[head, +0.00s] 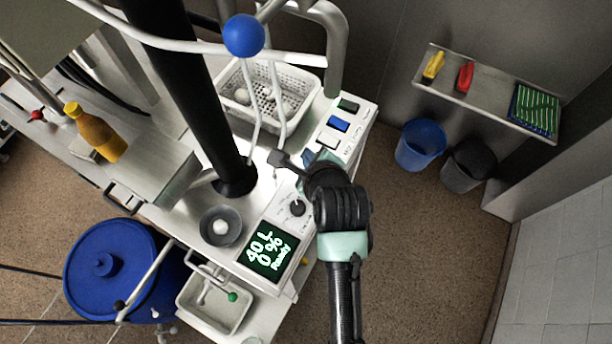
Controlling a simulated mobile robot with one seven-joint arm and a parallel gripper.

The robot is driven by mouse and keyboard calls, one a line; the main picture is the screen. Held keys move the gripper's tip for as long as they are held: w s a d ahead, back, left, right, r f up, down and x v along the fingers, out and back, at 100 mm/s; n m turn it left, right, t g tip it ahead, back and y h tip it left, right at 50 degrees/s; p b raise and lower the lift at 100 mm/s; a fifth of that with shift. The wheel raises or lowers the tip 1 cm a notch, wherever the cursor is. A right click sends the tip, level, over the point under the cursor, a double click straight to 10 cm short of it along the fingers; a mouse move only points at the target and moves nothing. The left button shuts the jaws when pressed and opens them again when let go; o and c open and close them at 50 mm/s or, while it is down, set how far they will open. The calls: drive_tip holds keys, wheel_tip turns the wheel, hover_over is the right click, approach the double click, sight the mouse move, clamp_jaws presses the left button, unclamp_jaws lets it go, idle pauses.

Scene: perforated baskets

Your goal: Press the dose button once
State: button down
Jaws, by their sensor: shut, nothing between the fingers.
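The machine's control panel (357,128) lies at the right end of the white top. It carries a dark green button (348,104), a blue button (338,124) and a white button (328,144). Their small labels are too blurred to tell which is the dose button. A display (268,250) reads "40 L", "0 %" and "Ready", with a black knob (297,208) above it. My gripper (281,158) is shut and empty, over the white top, left of the white button and apart from it in the picture. My wrist hides part of the panel between button and knob.
A black column (200,100) and white bent pipes with a blue ball (244,36) rise left of my gripper. A perforated basket (290,80) stands behind. A grey bowl (221,227) holds a white ball. Blue and black bins (420,145) stand on the floor at right.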

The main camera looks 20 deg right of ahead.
wheel_tip(320, 180, down, 5)
drive_tip(key=b, duration=0.4)
drive_tip(key=shift+f, duration=0.1)
drive_tip(key=shift+f+b, duration=0.65)
drive_tip(key=shift+f, duration=0.2)
drive_tip(key=shift+f, duration=0.1)
idle(1.0)
drive_tip(key=shift+f, duration=0.3)
drive_tip(key=shift+f, duration=0.5)
idle(0.8)
drive_tip(key=shift+r, duration=0.15)
drive_tip(key=shift+r+p, duration=0.75)
drive_tip(key=shift+p, duration=0.1)
drive_tip(key=shift+r, duration=0.15)
